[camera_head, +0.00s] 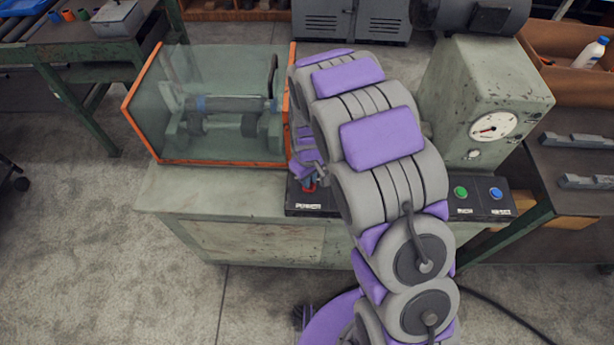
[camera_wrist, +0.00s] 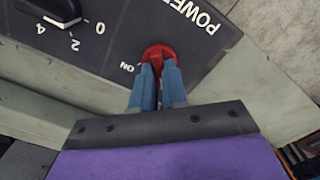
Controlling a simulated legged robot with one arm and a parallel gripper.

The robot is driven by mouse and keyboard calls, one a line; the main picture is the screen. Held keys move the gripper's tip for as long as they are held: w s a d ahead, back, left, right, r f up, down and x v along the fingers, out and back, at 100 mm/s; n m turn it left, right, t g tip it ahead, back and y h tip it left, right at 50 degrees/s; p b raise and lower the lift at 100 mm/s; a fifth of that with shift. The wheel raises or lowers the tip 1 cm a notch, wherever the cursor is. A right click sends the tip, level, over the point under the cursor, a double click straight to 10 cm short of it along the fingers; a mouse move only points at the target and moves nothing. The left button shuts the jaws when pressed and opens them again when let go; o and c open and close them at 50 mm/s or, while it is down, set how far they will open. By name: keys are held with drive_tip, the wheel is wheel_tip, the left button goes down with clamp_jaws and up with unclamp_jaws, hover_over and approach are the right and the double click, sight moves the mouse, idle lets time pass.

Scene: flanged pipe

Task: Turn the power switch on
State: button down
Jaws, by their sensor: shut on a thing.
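The power switch (camera_wrist: 157,52) is a red knob on a dark panel (camera_wrist: 120,25). In the wrist view the words "POWER" and "ON" are printed beside it. My gripper (camera_wrist: 159,66) has blue fingers, and they are closed on the red knob.
A dial (camera_wrist: 55,10) marked 0, 2, 4 is near the switch. A green button (camera_head: 460,192) and a blue button (camera_head: 496,193) sit at the panel's right. An orange-framed clear guard (camera_head: 215,105) is left of my arm; a gauge (camera_head: 493,126) is at right.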

drive_tip(key=m+p, duration=0.1)
drive_tip(key=m, duration=0.1)
drive_tip(key=m+p, duration=0.1)
drive_tip(key=p, duration=0.1)
drive_tip(key=shift+s+d+r+m, duration=0.1)
drive_tip(key=shift+s+d+m, duration=0.1)
drive_tip(key=shift+s+m, duration=0.15)
drive_tip(key=m+p, duration=0.3)
drive_tip(key=m, duration=0.1)
drive_tip(key=shift+m, duration=0.35)
drive_tip(key=m+p, duration=0.2)
drive_tip(key=m, duration=0.2)
drive_tip(key=shift+w+m+p, duration=0.1)
drive_tip(key=shift+m+p, duration=1.05)
drive_tip(key=shift+m, duration=1.25)
drive_tip(key=shift+w, duration=0.1)
drive_tip(key=c, duration=1.2)
unclamp_jaws()
drive_tip(key=shift+a, duration=0.2)
drive_tip(key=shift+o, duration=0.2)
